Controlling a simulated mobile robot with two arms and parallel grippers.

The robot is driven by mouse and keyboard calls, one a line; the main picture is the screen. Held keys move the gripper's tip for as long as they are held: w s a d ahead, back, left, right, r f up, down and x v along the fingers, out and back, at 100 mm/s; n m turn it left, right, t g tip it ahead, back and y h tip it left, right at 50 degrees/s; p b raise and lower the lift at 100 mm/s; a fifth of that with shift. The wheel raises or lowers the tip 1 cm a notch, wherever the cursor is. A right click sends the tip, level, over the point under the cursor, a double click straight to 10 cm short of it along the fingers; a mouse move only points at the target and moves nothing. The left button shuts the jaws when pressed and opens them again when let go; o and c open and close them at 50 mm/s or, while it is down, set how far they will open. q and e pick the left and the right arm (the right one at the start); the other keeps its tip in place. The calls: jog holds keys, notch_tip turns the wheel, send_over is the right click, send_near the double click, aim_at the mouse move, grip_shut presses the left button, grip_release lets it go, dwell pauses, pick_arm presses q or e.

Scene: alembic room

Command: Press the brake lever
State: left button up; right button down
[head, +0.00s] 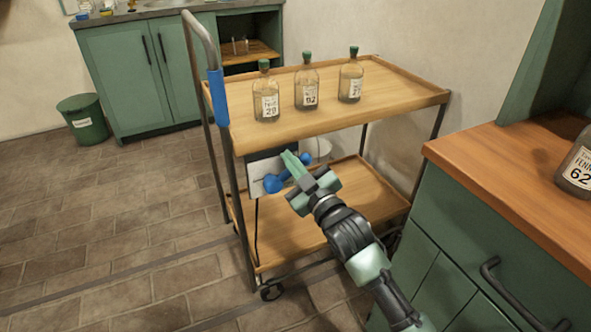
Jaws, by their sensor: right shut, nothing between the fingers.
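The brake lever (273,183) is a blue bar with rounded ends on a pale plate (257,172) at the near left side of a wooden two-shelf cart (275,140). My right gripper (291,158) is shut and empty. Its green fingers are in front of the lever and cover its middle; a blue end shows on each side. I cannot tell whether the fingers touch the lever. My left gripper is not in view.
A green bin (84,122) stands at the back left. The tiled floor left of the cart is clear.

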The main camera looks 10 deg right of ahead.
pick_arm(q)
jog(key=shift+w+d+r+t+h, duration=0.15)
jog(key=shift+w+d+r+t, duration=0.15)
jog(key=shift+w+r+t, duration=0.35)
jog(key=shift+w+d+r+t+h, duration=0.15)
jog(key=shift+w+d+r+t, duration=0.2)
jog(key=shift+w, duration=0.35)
pick_arm(e)
jog(key=shift+s+d+f, duration=0.1)
jog(key=shift+d+f, duration=0.4)
jog(key=shift+f, duration=0.3)
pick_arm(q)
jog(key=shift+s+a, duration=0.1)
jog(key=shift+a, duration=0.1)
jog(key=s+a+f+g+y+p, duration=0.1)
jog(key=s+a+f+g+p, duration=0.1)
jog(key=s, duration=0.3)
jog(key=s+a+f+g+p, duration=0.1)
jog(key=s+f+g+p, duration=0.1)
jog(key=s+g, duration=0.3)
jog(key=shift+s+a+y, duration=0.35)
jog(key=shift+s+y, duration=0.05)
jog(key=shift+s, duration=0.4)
pick_arm(e)
notch_tip(320, 180, down, 7)
jog(key=d+m+h, duration=0.2)
jog(key=m, duration=1.2)
jog(key=shift+w+f+t+h, duration=0.2)
jog(key=shift+w+t+h, duration=0.05)
jog(key=shift+t+h, duration=0.05)
